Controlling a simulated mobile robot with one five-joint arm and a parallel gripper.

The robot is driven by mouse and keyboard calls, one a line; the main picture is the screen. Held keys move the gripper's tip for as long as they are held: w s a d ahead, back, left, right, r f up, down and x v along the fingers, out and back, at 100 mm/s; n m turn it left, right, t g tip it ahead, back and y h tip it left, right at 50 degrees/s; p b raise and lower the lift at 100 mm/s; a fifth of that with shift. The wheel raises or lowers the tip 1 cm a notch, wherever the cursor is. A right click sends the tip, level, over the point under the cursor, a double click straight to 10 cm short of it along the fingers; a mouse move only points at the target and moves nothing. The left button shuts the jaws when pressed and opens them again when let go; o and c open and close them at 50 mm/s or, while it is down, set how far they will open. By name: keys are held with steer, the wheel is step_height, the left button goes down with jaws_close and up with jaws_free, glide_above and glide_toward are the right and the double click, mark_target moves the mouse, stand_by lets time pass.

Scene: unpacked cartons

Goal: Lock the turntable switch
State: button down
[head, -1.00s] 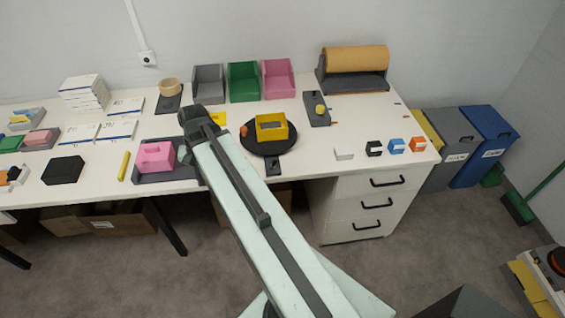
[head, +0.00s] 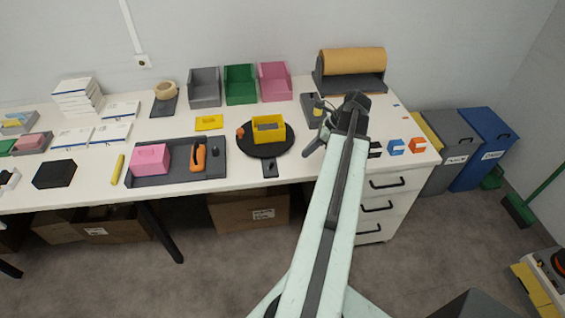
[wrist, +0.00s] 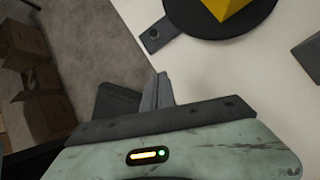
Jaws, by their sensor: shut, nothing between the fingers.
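The turntable (head: 284,145) is a round black disc near the table's front edge. It carries a yellow open bin (head: 268,129), and an orange knob (head: 240,133) shows at its left rim. A small dark plate with a raised knob, apparently the switch (head: 270,168), juts from the disc's front toward the table edge. In the wrist view, the switch plate (wrist: 158,35) with a pale round spot shows beside the turntable (wrist: 190,22). My gripper (head: 308,151) is shut and empty, to the right of the switch and apart from it; its fingers (wrist: 145,92) show in the wrist view.
A dark tray (head: 219,160) with a pink block and an orange-handled tool lies to the left. A grey plate with a yellow piece (head: 312,108) lies behind my gripper. Black, blue (head: 396,146) and orange clips stand at right. Drawers are below; floor lies beyond the front edge.

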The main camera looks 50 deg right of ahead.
mark_target(274, 170)
steer(key=b+x, duration=0.8)
steer(key=x, duration=0.2)
steer(key=shift+s+d, duration=0.1)
steer(key=w, duration=0.1)
steer(key=w+a+r, duration=0.1)
steer(key=w+p, duration=0.1)
steer(key=shift+a+r, duration=0.15)
steer(key=shift+a, duration=0.15)
steer(key=shift+w+a, duration=0.2)
steer(key=shift+w, duration=0.25)
steer(key=shift+a, duration=0.1)
